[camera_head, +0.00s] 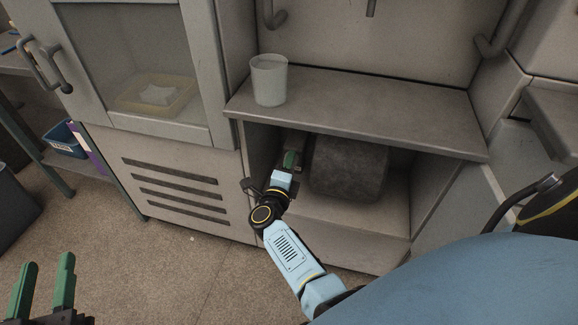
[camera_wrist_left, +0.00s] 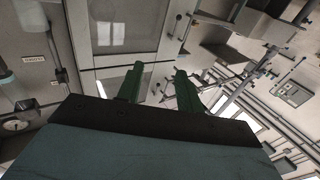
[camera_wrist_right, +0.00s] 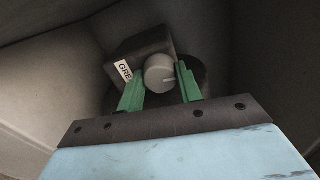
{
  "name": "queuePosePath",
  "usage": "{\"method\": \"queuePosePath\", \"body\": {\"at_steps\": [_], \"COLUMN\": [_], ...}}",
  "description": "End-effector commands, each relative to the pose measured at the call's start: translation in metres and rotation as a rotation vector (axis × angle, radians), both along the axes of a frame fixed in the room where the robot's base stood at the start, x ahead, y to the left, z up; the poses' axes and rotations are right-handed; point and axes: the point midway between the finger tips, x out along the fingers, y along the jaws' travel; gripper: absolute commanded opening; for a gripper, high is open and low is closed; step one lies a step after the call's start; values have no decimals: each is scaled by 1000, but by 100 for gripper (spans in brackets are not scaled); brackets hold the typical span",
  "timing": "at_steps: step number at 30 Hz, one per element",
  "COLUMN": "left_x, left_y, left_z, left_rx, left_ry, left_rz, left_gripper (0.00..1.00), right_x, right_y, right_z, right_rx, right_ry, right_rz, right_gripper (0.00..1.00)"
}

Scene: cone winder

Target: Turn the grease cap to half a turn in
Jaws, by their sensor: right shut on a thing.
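The grease cap (camera_wrist_right: 159,74) is a round grey knob with a short mark on its face, in the middle of the right wrist view. It sits on a dark block with a white label (camera_wrist_right: 124,71) reading "GRE", the rest hidden. My right gripper (camera_wrist_right: 160,80) has its green fingers on both sides of the cap, shut on it. In the head view my right gripper (camera_head: 291,158) reaches into the open recess under the shelf, and the cap is hidden there. My left gripper (camera_head: 45,280) is open and empty at the lower left, and its spread fingers show in the left wrist view (camera_wrist_left: 160,85).
A dark roller (camera_head: 348,168) lies in the recess just right of my right gripper. A white cup (camera_head: 269,80) stands on the shelf (camera_head: 380,110) above. A glass-doored cabinet (camera_head: 145,70) is at the left. The floor (camera_head: 170,270) between my arms is clear.

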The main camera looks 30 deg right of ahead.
Motion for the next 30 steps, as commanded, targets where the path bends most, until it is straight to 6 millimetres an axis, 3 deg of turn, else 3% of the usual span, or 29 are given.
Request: {"method": "queuePosePath", "body": {"at_steps": [6,17,18,22,30], "left_x": [-3,-4,-4,-4,-4], "left_y": [-4,-4,-4,-4,-3], "left_z": [24,29,29,29,29], "left_rx": [-47,-53,-53,-53,-52], "left_ry": [-149,-172,-172,-171,-172], "left_rz": [-9,-11,-11,-10,-10], "left_gripper": [36,36,36,36,36], "right_x": [0,0,0,0,0], "right_y": [1,1,1,1,0], "right_z": [-1,0,0,0,0], "right_rx": [73,85,85,84,84], "right_ry": [-86,-98,-98,-98,-98], "right_rz": [0,1,1,1,1], "right_gripper": [12,12,39,56,57]}}
